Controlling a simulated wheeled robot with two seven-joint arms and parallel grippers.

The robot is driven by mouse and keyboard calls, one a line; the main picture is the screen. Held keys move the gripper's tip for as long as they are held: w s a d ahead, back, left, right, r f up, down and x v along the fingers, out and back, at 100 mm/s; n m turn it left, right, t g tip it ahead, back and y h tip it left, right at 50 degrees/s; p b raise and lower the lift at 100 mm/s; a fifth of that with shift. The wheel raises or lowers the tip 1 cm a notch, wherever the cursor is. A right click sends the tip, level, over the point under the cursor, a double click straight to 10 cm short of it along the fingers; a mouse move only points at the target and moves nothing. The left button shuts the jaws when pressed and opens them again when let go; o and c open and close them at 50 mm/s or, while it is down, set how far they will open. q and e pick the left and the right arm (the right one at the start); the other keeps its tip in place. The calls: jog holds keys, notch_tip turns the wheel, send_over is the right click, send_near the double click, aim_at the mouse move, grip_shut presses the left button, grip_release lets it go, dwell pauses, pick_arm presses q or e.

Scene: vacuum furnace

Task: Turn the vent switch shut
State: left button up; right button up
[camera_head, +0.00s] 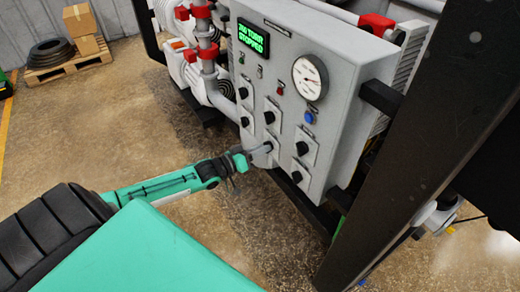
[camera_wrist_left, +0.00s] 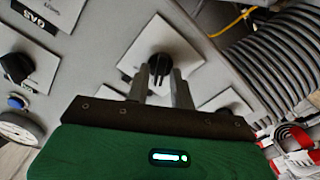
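The grey control panel (camera_head: 275,60) carries several black rotary switches on white plates. My left gripper (camera_head: 258,152) reaches in from the left to the lower left switch (camera_head: 268,146). In the left wrist view this black switch (camera_wrist_left: 158,66) stands between the tips of my left gripper (camera_wrist_left: 160,82), one finger on each side. A narrow gap seems to show beside the knob, so the fingers look parted around it rather than closed on it. Its label is not readable, so I cannot tell from the lettering whether it is the vent switch. My right gripper is not in view.
The panel also has a green display (camera_head: 253,37), a round gauge (camera_head: 310,77) and a blue button (camera_head: 308,117). Another switch (camera_head: 297,176) sits low on the right. A dark post (camera_head: 420,150) stands right of the panel. Boxes on a pallet (camera_head: 68,66) stand far back left.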

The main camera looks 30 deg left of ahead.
pick_arm(q)
jog(key=shift+o, duration=0.4)
jog(key=b+v, duration=0.3)
jog(key=v, duration=1.1)
jog(key=shift+w, duration=0.1)
jog(key=shift+f, duration=0.1)
dwell(0.3)
